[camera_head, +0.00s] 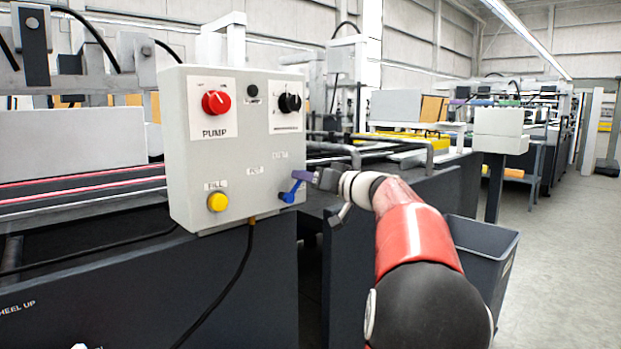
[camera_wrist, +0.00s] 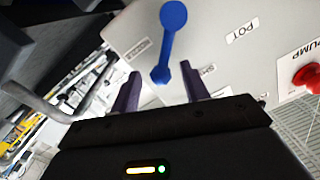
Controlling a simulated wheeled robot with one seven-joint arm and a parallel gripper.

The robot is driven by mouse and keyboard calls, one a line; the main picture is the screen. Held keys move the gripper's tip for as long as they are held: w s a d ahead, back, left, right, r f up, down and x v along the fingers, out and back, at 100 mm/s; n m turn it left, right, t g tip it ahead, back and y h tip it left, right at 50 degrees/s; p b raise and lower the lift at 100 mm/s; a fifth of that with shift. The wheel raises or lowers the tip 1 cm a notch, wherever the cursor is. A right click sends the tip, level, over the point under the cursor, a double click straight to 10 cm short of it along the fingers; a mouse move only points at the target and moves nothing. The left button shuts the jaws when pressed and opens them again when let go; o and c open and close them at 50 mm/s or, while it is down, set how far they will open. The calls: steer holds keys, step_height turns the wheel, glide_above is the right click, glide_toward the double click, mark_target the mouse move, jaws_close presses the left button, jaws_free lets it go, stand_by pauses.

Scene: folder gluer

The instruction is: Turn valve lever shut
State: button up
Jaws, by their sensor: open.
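The blue valve lever (camera_head: 290,193) sits on the lower right of the grey control box (camera_head: 238,136), right of the POT label. In the head view it slants, partly covered at its upper end by my gripper (camera_head: 305,176). In the wrist view the blue lever (camera_wrist: 167,45) runs from a larger round end at the top down to a smaller end just ahead of and between my fingertips. My gripper (camera_wrist: 160,80) is open, its purple fingers to either side of that end. I cannot tell whether either finger touches it.
The box also bears a red PUMP knob (camera_head: 216,102), a black knob (camera_head: 290,103) and a yellow button (camera_head: 217,201). A bent grey tube (camera_head: 341,149) passes behind my gripper. A dark bin (camera_head: 484,255) stands to the right of my arm.

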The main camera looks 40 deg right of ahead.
jaws_close()
steer(key=shift+a+f+b, duration=0.1)
steer(key=shift+b, duration=0.45)
steer(key=n+b, duration=0.1)
steer(key=b, duration=0.1)
steer(key=a+n+b, duration=0.1)
steer(key=b, duration=0.1)
steer(key=n+b, duration=0.1)
steer(key=b, duration=0.2)
steer(key=shift+a+r+n, duration=0.25)
steer(key=shift+n, duration=0.05)
steer(key=n+b, duration=0.1)
steer(key=b, duration=0.1)
steer(key=a+r+n+b, duration=0.1)
steer(key=b, duration=0.1)
steer(key=shift+s+a+n, duration=0.15)
steer(key=shift+a+n, duration=0.1)
steer(key=shift+n, duration=0.15)
steer(key=shift+a+r+n+g+b, duration=0.3)
steer(key=shift+a+n+b, duration=0.3)
steer(key=shift+n+b, duration=0.55)
